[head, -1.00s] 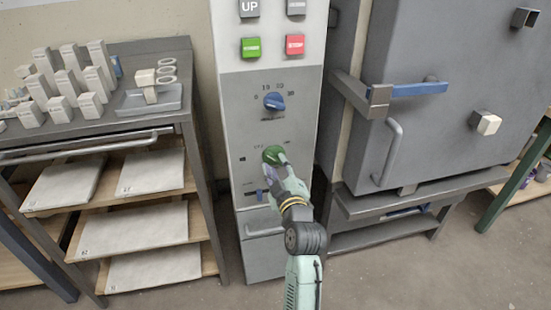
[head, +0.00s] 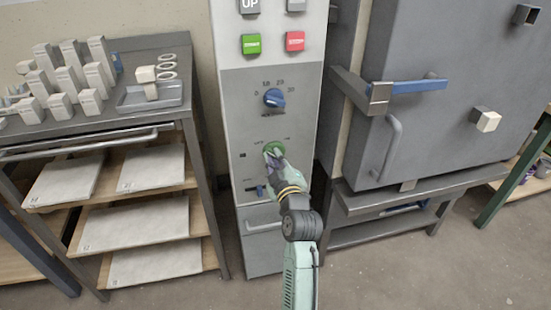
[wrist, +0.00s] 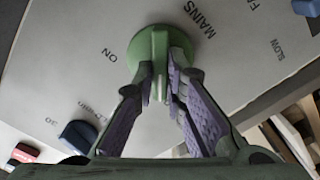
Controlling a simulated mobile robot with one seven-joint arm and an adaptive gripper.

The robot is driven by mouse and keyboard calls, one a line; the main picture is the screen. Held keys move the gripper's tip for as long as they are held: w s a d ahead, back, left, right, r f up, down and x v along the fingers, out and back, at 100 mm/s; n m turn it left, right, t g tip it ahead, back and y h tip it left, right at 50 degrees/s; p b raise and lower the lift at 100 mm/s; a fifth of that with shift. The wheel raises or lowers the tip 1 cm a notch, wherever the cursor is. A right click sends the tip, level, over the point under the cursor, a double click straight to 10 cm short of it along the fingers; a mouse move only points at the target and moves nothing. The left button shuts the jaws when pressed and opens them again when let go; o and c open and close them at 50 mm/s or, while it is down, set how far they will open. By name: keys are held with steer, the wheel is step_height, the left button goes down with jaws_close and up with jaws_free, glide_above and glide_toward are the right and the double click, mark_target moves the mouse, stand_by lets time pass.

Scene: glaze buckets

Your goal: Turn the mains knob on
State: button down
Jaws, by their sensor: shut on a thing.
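The mains knob (head: 277,147) is a round green knob with a raised ridge, on the grey control panel (head: 240,120). In the wrist view the knob (wrist: 138,48) sits beside the printed word MAINS, with the ON mark to its left. Its ridge runs straight up and down in that view and does not line up with ON. My gripper (wrist: 160,88) has its purple-padded fingers on both sides of the ridge, shut on it. In the head view my gripper (head: 272,160) covers the knob's lower part. The OFF mark is not readable.
A blue dial (head: 274,97) sits above the knob and a small blue slider (head: 261,190) below it. Green (head: 251,44) and red (head: 295,41) buttons are higher up. A shelf rack (head: 213,225) stands left, a grey kiln (head: 440,60) right.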

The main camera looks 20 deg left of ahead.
steer(key=shift+m, duration=0.3)
steer(key=shift+w+d+m+p, duration=0.15)
steer(key=shift+m+p, duration=0.7)
steer(key=shift+m, duration=2.05)
steer(key=shift+d+m+p, duration=0.1)
steer(key=shift+m+p, duration=0.8)
steer(key=shift+m, duration=2)
steer(key=shift+w+d+m+p, duration=0.15)
steer(key=shift+m+p, duration=0.7)
steer(key=shift+m, duration=2.05)
steer(key=c, duration=1.6)
jaws_free()
steer(key=shift+c, duration=0.2)
steer(key=shift+s, duration=0.1)
